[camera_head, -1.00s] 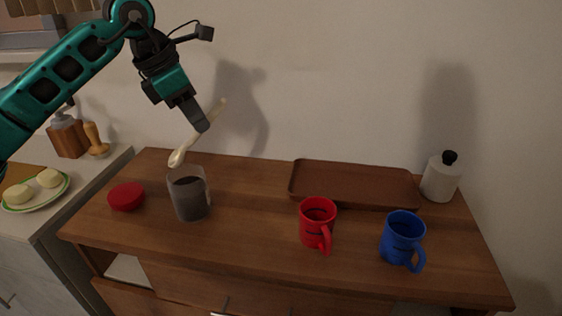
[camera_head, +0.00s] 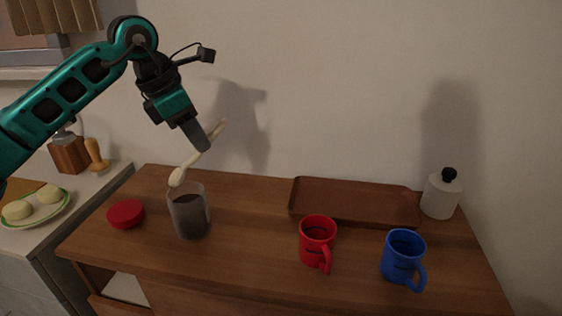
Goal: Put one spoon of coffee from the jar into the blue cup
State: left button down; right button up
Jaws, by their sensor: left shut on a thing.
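The jar (camera_head: 189,217) is clear, with dark coffee inside, and stands open on the left part of the wooden cabinet top. My left gripper (camera_head: 202,146) is above and behind the jar, shut on a pale spoon (camera_head: 190,166). The spoon is tilted, its bowl low and left, just above the jar's rim. I cannot tell whether the bowl holds coffee. The blue cup (camera_head: 401,256) stands upright at the front right, its handle toward the front right. My right gripper is not in view.
A red mug (camera_head: 317,241) stands between the jar and the blue cup. A red lid (camera_head: 126,214) lies left of the jar. A brown tray (camera_head: 350,203) is at the back, beside a white bottle (camera_head: 440,194). A plate (camera_head: 60,207) of pale round food is at far left.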

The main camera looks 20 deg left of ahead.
aim_at(194, 153)
pick_arm(q)
jog(key=shift+f+b, duration=1.9)
jog(key=shift+f, duration=0.9)
jog(key=shift+f, duration=0.25)
jog(key=shift+r, duration=0.1)
dwell(0.4)
jog(key=shift+r+p, duration=1.55)
jog(key=shift+r, duration=0.05)
jog(key=shift+r, duration=0.1)
jog(key=shift+r+p, duration=1.6)
